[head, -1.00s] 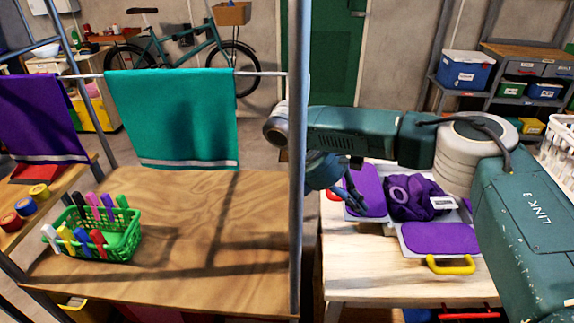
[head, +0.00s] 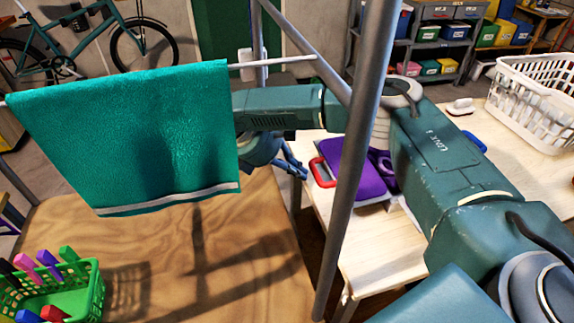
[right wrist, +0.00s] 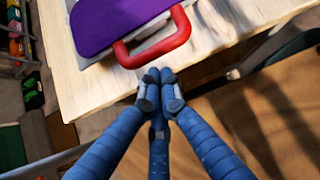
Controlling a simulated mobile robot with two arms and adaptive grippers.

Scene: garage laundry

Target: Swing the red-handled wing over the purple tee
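My right gripper (head: 297,169) is just left of the red handle. In the right wrist view its blue fingertips (right wrist: 159,82) are together and empty, apart from the handle. My left gripper is out of view.
A grey post (head: 360,150) stands in front of the pale table (head: 375,255). A teal towel (head: 130,135) hangs on a rail at left. A white laundry basket (head: 540,95) stands at right.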

